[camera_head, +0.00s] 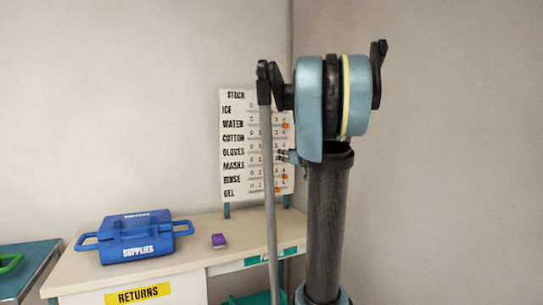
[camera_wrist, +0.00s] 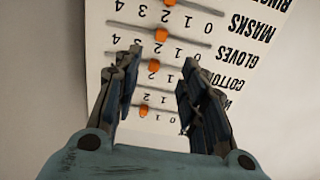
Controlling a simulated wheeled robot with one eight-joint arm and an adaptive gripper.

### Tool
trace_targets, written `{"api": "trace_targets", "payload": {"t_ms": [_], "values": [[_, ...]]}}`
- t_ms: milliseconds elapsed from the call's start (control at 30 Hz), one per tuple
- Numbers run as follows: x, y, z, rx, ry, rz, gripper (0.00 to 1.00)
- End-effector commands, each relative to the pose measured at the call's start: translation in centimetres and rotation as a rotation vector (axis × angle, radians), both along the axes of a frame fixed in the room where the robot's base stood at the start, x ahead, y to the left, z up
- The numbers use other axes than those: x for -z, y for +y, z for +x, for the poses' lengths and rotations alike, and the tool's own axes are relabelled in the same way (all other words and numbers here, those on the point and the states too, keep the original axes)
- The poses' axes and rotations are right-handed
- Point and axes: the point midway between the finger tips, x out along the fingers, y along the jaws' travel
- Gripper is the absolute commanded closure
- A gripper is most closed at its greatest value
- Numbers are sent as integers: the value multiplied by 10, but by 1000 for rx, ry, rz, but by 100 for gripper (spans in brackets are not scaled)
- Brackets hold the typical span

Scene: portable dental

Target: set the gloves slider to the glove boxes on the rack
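The white stock board (camera_head: 236,185) stands at the back of the counter, with labelled rows and orange slider knobs. The gloves label (camera_head: 233,152) is readable; my arm hides part of the rows. My gripper (camera_head: 282,156) is at the board's right side. In the wrist view the board is upside down, with the gloves label (camera_wrist: 235,56) at right. There my gripper (camera_wrist: 162,56) is open, its fingers on either side of an orange knob (camera_wrist: 153,65). Another knob (camera_wrist: 161,34), seemingly on the gloves line, is just above. Contact cannot be told. No rack or glove boxes are in view.
A blue supplies case (camera_head: 135,238) and a small purple block (camera_head: 218,241) stand on the counter (camera_head: 85,272). A yellow returns label (camera_head: 138,294) is on its front. A teal-topped surface (camera_head: 25,265) is at far left. Walls stand close behind and right.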

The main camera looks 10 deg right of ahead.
Motion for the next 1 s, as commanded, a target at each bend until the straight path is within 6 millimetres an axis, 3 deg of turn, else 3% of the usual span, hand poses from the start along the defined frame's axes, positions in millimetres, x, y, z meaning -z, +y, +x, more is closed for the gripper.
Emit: {"api": "trace_targets", "payload": {"t_ms": [700,1000], "values": [[0,34,102,-2,1,0,62],[0,44,133,-1,1,0,62]]}}
